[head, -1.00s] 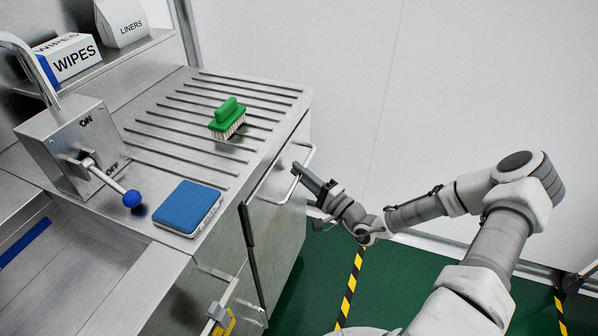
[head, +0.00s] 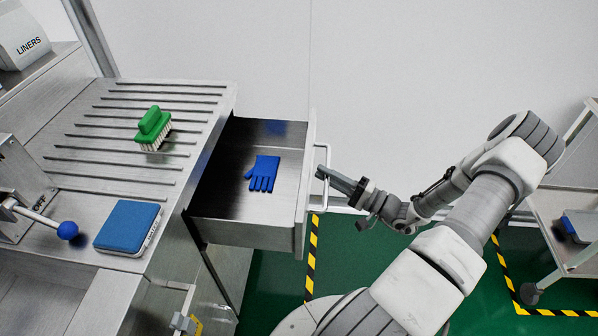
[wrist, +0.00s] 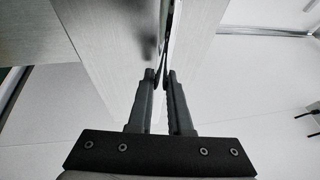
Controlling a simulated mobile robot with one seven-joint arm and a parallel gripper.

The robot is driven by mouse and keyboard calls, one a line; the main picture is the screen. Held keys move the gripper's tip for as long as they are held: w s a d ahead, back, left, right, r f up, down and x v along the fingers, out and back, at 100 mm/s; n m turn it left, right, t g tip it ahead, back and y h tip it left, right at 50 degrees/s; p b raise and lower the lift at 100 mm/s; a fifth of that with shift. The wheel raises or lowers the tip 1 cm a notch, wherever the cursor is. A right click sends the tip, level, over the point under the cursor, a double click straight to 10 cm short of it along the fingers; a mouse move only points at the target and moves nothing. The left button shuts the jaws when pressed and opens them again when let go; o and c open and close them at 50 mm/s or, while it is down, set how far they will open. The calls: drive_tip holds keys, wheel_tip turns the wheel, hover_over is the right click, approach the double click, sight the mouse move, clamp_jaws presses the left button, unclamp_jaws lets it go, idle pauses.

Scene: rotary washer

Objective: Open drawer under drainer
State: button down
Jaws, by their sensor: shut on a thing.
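The drawer (head: 222,205) under the ribbed drainer (head: 75,150) stands pulled well out to the right. Its inside is in plain view, with a blue glove (head: 264,173) lying on the bottom. The drawer's bar handle (head: 325,157) is on its front panel. My gripper (head: 322,173) is at the handle, shut on it. The wrist view shows the two fingers (wrist: 161,72) closed together at the handle, close to the drawer front; the handle between the fingertips is mostly hidden there.
A green brush (head: 153,128) and a blue pad (head: 128,226) lie on the drainer top. A lever with a blue knob (head: 67,230) is at the left. A cart (head: 570,240) stands at the far right. Green floor with striped tape is clear below the drawer.

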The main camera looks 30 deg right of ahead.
drive_tip(key=shift+s+d, duration=0.5)
drive_tip(key=shift+d, duration=0.25)
drive_tip(key=shift+s+d, duration=0.45)
drive_tip(key=shift+d, duration=0.3)
drive_tip(key=shift+s+d, duration=0.5)
drive_tip(key=shift+d, duration=0.25)
drive_tip(key=c, duration=0.8)
unclamp_jaws()
drive_tip(key=shift+c, duration=0.2)
drive_tip(key=p+v, duration=0.1)
drive_tip(key=v, duration=1.6)
drive_tip(key=shift+d, duration=0.2)
